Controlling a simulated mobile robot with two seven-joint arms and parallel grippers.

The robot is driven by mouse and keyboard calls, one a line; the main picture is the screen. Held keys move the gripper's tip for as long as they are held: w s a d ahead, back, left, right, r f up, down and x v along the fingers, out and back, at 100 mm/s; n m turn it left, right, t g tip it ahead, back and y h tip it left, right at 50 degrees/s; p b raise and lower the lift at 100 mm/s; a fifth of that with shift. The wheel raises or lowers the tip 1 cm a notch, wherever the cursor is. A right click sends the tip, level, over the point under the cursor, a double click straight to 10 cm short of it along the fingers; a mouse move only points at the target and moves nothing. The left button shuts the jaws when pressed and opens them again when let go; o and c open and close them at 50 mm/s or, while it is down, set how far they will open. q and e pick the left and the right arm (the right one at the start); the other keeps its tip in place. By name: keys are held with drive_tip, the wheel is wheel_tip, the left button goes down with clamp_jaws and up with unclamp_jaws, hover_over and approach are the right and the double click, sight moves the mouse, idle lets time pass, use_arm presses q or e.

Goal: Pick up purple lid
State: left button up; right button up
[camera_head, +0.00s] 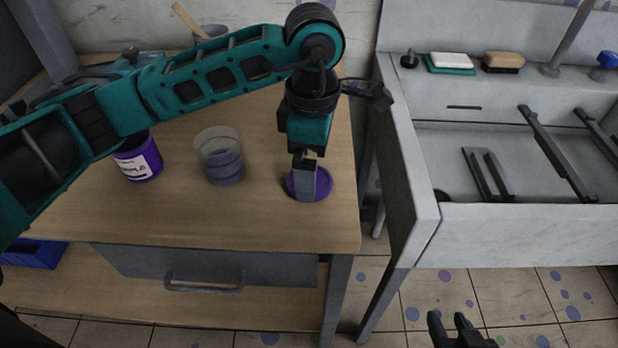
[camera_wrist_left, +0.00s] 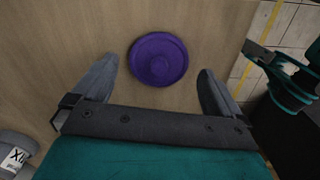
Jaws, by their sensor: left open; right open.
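The purple lid (camera_head: 322,184) lies flat on the wooden table near its right edge. It also shows in the left wrist view (camera_wrist_left: 158,60) as a round disc. My left gripper (camera_head: 306,192) points down just above the lid. In the left wrist view its two fingers (camera_wrist_left: 158,82) are spread wide, with the lid beyond and between their tips and nothing held. In the head view the gripper covers part of the lid. My right gripper (camera_head: 462,325) is open and empty, low over the floor at the bottom of the view.
A purple labelled jar (camera_head: 138,160) and a clear cup (camera_head: 220,158) stand on the wooden table (camera_head: 240,225), left of the lid. A grey sink (camera_head: 520,235) stands to the right, past a narrow gap. A sponge (camera_head: 450,60) and brush (camera_head: 503,61) sit on its back ledge.

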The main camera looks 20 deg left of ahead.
use_arm(q)
wheel_tip(320, 180, down, 2)
drive_tip(key=shift+f, duration=0.25)
drive_tip(key=c, duration=0.8)
use_arm(e)
drive_tip(key=shift+w+a, duration=0.1)
use_arm(q)
drive_tip(key=shift+r, duration=0.15)
